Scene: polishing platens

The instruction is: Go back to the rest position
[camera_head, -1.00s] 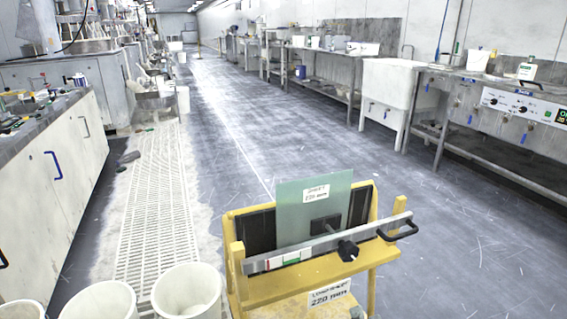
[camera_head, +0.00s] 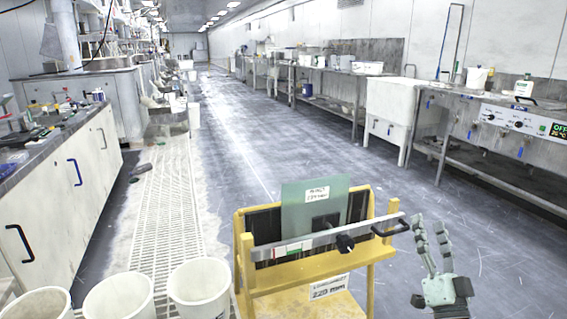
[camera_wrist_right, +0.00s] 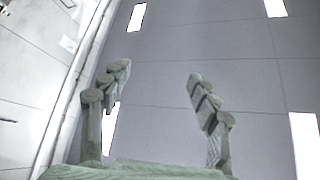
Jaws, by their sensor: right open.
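My right gripper (camera_head: 431,238) is in the head view at the lower right, beside the yellow cart and apart from it, with its fingers pointing up. It is open and empty. In the right wrist view its two fingers (camera_wrist_right: 160,95) are spread with nothing between them, against the ceiling and a wall. My left gripper is in neither view.
A yellow cart (camera_head: 305,285) carrying a labelled green glass sheet (camera_head: 296,212) and a metal bar stands directly ahead. White buckets (camera_head: 198,285) stand left of it. A cabinet (camera_head: 60,200) lines the left, steel benches (camera_head: 480,168) the right. The aisle floor (camera_head: 260,130) is clear.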

